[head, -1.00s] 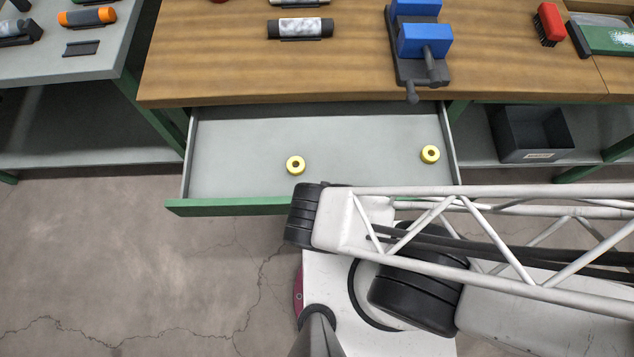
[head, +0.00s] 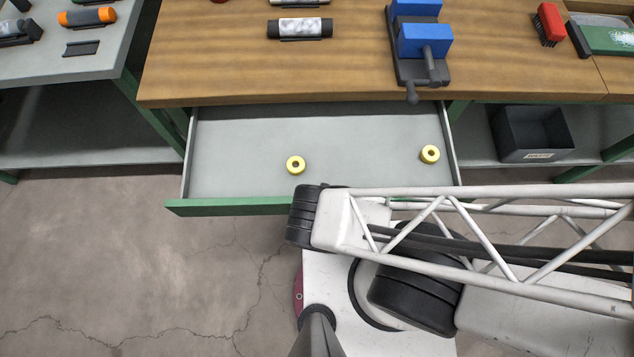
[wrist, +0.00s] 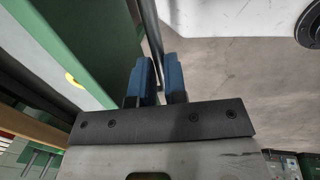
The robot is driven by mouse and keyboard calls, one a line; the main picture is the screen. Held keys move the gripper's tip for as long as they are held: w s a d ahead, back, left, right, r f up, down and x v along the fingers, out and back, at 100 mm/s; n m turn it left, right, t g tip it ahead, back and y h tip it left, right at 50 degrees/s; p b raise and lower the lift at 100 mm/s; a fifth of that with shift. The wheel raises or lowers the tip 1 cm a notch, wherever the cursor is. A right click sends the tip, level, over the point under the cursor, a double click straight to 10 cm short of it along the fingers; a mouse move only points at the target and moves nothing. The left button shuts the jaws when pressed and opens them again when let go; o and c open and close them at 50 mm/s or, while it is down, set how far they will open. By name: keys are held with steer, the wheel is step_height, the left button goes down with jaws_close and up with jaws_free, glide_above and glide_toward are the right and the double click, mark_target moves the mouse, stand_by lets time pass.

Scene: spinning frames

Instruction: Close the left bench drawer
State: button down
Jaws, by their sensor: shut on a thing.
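The left bench drawer (head: 240,135) is pulled open below the wooden bench top in the head view. It has a grey inside and a green front (head: 215,207). Two yellow rings lie in it, one near the middle (head: 296,165) and one at the right (head: 430,154). My arm covers the right part of the drawer front and hides my gripper in the head view. In the wrist view, my gripper (wrist: 160,82) has blue fingers closed on a thin dark bar, which looks like the drawer handle (wrist: 152,35), beside the green drawer front (wrist: 95,40).
The wooden bench top (head: 215,65) holds a blue vise (head: 423,42), a dark cylinder with a pale label (head: 300,28) and a red brush (head: 549,24). A dark bin (head: 531,135) stands on the shelf right of the drawer. The floor at front left is clear.

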steer(key=shift+w, duration=0.15)
glide_above(314, 135)
steer(key=s, duration=0.1)
stand_by(1.8)
steer(key=c, duration=1.2)
jaws_free()
steer(key=shift+o, duration=0.2)
step_height(314, 135, up, 8)
steer(key=s, duration=0.1)
steer(key=shift+s+f, duration=0.15)
steer(key=shift+s, duration=0.05)
steer(key=shift+c, duration=0.3)
